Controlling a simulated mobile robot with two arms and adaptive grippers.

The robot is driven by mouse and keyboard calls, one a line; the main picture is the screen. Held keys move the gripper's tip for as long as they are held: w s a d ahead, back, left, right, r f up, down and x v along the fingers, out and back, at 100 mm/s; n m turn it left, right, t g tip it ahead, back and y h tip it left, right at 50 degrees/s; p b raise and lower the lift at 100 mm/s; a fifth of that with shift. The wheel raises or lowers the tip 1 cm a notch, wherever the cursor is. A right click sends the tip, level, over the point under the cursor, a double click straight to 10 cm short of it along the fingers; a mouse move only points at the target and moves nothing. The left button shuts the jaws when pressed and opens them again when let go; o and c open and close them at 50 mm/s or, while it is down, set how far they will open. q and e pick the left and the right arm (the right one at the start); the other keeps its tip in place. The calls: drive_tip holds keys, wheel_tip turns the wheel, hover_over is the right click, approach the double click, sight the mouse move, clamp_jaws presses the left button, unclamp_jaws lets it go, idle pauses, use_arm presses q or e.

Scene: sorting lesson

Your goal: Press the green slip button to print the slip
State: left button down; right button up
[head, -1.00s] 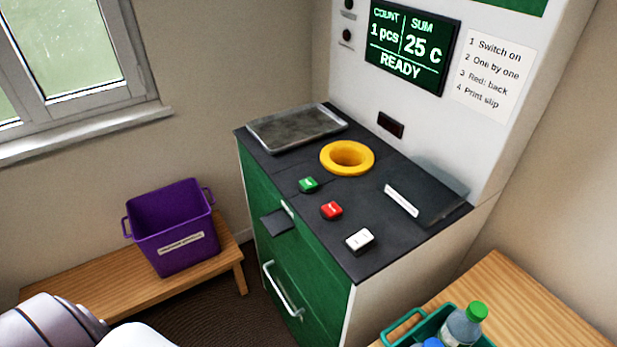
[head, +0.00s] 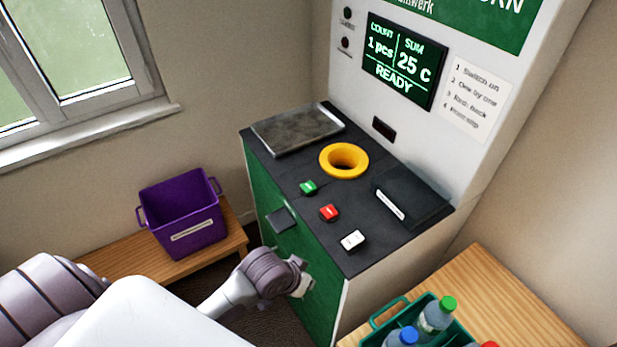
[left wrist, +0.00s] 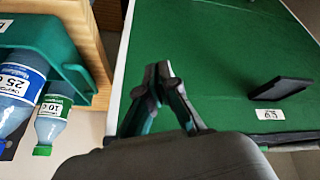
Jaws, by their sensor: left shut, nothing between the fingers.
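The green slip button (head: 308,188) sits on the dark counter (head: 290,170) of the machine, left of the red button (head: 329,212) and in front of the yellow ring. My left gripper (head: 302,286) is in front of the machine's green front, below the counter top and apart from the green button. In the left wrist view its fingertips (left wrist: 160,72) are together and empty, against the green panel (left wrist: 225,50). The green button does not show there. The screen (head: 400,62) reads 1 pcs, 25 C, READY. My right gripper is not in view.
A white switch (head: 353,240) stands near the counter's front right. A yellow ring (head: 344,160) and a metal tray (head: 297,130) lie further back. A black flap (head: 281,220) juts from the front. A green crate (head: 376,340) with bottles stands right; a purple bin (head: 182,217) stands left.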

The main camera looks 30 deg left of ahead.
use_arm(q)
wheel_tip(320, 180, up, 6)
drive_tip(key=w+r+p, duration=0.1)
drive_tip(key=w, duration=0.1)
drive_tip(key=w+a+r, duration=0.1)
drive_tip(key=w, duration=0.2)
drive_tip(key=w+a+r+n+t, duration=0.1)
drive_tip(key=w+r, duration=0.1)
drive_tip(key=w, duration=0.2)
drive_tip(key=w+r+n+h, duration=0.1)
drive_tip(key=w, duration=0.2)
drive_tip(key=shift+w+a+r+t, duration=0.25)
drive_tip(key=shift+w+a+t, duration=0.15)
drive_tip(key=w+a+r+n+t, duration=0.1)
drive_tip(key=w+a+r+n, duration=0.3)
drive_tip(key=w+a+r, duration=0.3)
drive_tip(key=shift+w+a+r+t+p, duration=0.3)
drive_tip(key=shift+w+a+r, duration=0.1)
drive_tip(key=shift+w+a, duration=0.45)
drive_tip(key=shift+f, duration=0.1)
